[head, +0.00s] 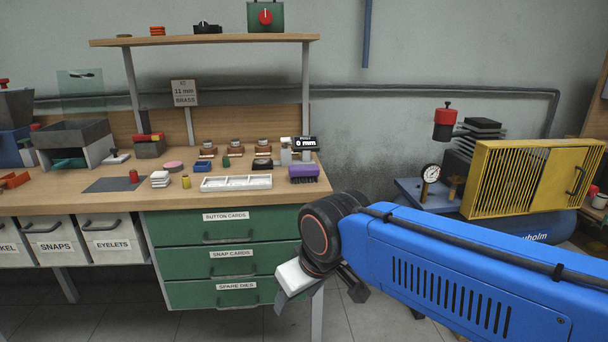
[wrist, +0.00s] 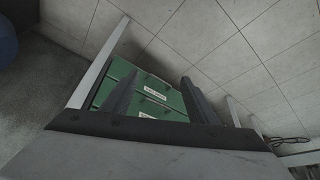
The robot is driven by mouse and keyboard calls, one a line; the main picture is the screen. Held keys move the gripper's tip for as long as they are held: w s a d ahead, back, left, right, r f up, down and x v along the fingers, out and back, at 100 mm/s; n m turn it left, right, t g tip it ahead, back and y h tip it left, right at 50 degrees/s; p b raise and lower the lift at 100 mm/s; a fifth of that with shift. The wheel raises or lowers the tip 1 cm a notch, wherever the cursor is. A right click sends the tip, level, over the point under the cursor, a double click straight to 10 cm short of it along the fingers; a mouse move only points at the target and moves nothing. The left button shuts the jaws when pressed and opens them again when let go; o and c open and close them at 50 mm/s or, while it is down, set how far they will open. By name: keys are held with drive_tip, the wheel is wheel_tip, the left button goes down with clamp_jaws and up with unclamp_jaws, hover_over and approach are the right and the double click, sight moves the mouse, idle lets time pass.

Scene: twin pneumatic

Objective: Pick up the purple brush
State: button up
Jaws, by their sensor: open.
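The purple brush (head: 303,174) lies on the workbench (head: 222,191) near its right front corner, in the head view. It has a purple body with dark bristles along its lower edge. My gripper (wrist: 155,95) is open and empty in the wrist view, its two dark fingers apart. The brush is not in the wrist view.
A white tray (head: 236,183) lies left of the brush. A shelf (head: 204,40) overhangs the bench. Green drawers (head: 226,255) are below. A yellow-caged compressor (head: 535,180) stands at right.

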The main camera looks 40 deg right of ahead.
drive_tip(key=w+d+r+n+g, duration=0.1)
drive_tip(key=w+d+r+n, duration=0.2)
drive_tip(key=w+r, duration=0.65)
wheel_tip(320, 180, up, 22)
drive_tip(key=n+g, duration=0.4)
drive_tip(key=n, duration=0.5)
hover_over(304, 167)
wheel_tip(304, 167, down, 18)
drive_tip(key=shift+w+r, duration=0.1)
drive_tip(key=shift+r, duration=0.15)
drive_tip(key=shift+c, duration=0.3)
drive_tip(key=c, duration=1.1)
drive_tip(key=shift+r, duration=0.15)
